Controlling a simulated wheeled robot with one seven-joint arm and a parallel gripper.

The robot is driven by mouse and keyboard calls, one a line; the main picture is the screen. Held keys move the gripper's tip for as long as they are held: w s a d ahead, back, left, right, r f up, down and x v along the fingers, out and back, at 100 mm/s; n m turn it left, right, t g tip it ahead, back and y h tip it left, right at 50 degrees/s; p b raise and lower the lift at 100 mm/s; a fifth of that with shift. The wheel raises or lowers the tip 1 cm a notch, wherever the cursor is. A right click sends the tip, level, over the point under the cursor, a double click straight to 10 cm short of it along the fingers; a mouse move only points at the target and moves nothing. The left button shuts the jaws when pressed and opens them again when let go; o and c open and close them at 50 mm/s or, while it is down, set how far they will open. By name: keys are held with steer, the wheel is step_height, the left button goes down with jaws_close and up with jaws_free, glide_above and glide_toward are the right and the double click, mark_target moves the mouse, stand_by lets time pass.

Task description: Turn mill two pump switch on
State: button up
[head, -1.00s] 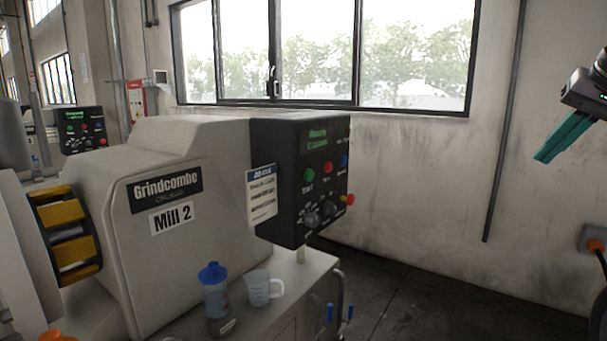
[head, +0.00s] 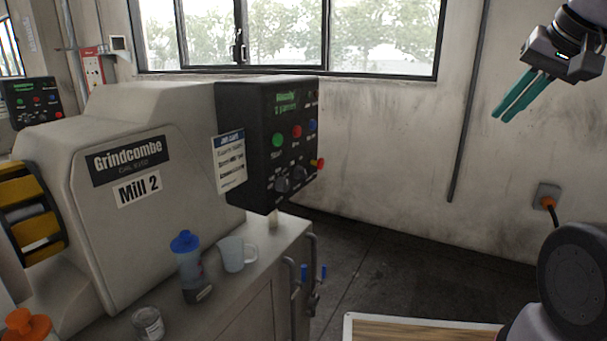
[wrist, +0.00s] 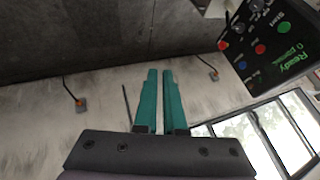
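The Mill 2 machine (head: 140,150) stands at the left, its name on a plate. Its dark control panel (head: 270,150) faces right, with a lit green display, a green button (head: 278,140), red and blue buttons, and two dark rotary knobs (head: 290,180) low down. The small labels are unreadable, so I cannot tell which control is the pump switch or its position. My gripper (head: 507,108) is at the upper right, well apart from the panel. Its teal fingers (wrist: 160,95) have a narrow empty gap between them. The panel (wrist: 265,45) appears upside down in the wrist view.
A blue-lidded bottle (head: 188,265), a mug (head: 236,254) and a small tin (head: 148,323) stand on the bench below the panel. A red-tipped knob (head: 317,163) juts from the panel's right edge. Blue-handled valves (head: 312,272) are at the bench end.

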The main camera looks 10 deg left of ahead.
mark_target(306, 174)
steer(key=o, duration=0.4)
steer(key=shift+a+f, duration=0.1)
steer(key=shift+a, duration=0.1)
steer(key=w+a+f+m+g+y, duration=0.1)
steer(key=w+a+f+g+y, duration=0.25)
steer(key=a, duration=0.35)
steer(key=w+a+f+m+g+y, duration=0.1)
steer(key=w+a+f+g+y, duration=0.3)
steer(key=a, duration=0.4)
steer(key=w+a+f+m+g+y, duration=0.1)
steer(key=w+a+f+g+y, duration=0.15)
steer(key=w+a+y, duration=0.35)
steer(key=w+a+f+m+t+y, duration=0.1)
steer(key=w+a+f+m+t, duration=0.25)
steer(key=w+f+t, duration=0.35)
steer(key=w+a+f+m+t+y, duration=0.15)
steer(key=w+f+m, duration=0.35)
steer(key=f, duration=0.5)
steer(key=shift+t+h, duration=0.25)
steer(key=shift+h, duration=0.25)
steer(key=x, duration=1)
steer(key=shift+w+a+r, duration=0.15)
steer(key=shift+a+r, duration=0.05)
steer(key=shift+a, duration=0.15)
jaws_close()
